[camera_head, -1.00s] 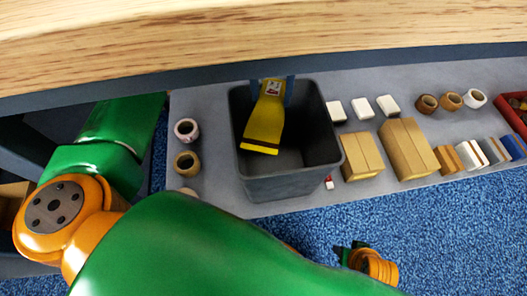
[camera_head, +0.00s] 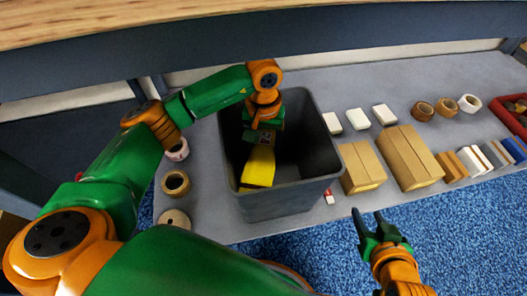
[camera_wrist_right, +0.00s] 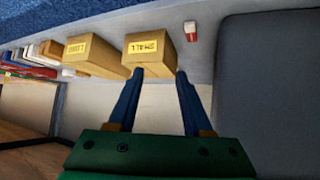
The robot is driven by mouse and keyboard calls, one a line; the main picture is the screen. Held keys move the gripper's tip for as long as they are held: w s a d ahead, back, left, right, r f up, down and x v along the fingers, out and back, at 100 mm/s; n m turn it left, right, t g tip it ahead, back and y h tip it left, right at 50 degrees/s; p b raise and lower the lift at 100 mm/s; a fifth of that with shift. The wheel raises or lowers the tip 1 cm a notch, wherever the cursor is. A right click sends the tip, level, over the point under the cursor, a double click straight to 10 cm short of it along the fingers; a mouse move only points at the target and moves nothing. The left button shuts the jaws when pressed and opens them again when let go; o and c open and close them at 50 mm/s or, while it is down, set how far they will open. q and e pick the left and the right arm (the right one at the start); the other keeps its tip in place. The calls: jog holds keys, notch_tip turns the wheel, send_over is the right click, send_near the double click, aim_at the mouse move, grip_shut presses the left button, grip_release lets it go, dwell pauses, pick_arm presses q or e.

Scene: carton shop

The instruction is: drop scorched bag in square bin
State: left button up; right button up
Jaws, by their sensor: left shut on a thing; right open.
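The yellow bag (camera_head: 259,168) with a dark band hangs inside the outline of the dark grey square bin (camera_head: 283,206) in the head view. Its upper part is partly covered by my left gripper (camera_head: 262,138), which comes from above and is shut on it. I cannot tell whether the bag touches the bin floor or wall. My right gripper (camera_head: 371,222) is open and empty over the blue carpet, in front of the shelf. In the right wrist view its fingers (camera_wrist_right: 158,76) are spread, with the bin wall (camera_wrist_right: 270,95) to the right.
Tan cartons (camera_head: 408,157) and small white boxes (camera_head: 358,119) stand right of the bin. Tape rolls (camera_head: 175,183) lie to its left, more at the right (camera_head: 446,106). A red tray (camera_head: 510,120) is far right. The wooden tabletop (camera_head: 150,18) overhangs the back.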

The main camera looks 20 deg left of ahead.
aim_at(264, 146)
pick_arm(q)
notch_tip(264, 146, down, 4)
jog(key=shift+r+b, duration=0.1)
jog(key=shift+b, duration=0.6)
pick_arm(e)
jog(key=w+a+r+t+y, duration=0.1)
jog(key=w+r+t, duration=0.3)
jog(key=r, duration=0.4)
jog(key=shift+w+a+r+t, duration=0.15)
jog(key=shift+w+a+t, duration=0.35)
jog(key=shift+t, duration=0.3)
jog(key=shift+a+r, duration=0.1)
jog(key=shift+r, duration=0.15)
pick_arm(q)
jog(key=shift+f+b, duration=0.35)
jog(key=shift+f, duration=0.25)
jog(key=o, duration=1.4)
pick_arm(e)
notch_tip(264, 146, up, 8)
jog(key=a+t+y, duration=0.1)
jog(key=t+y, duration=0.1)
jog(key=t, duration=0.2)
jog(key=shift+f+n+t, duration=0.2)
jog(key=shift+n+t, duration=0.1)
jog(key=shift+n, duration=0.1)
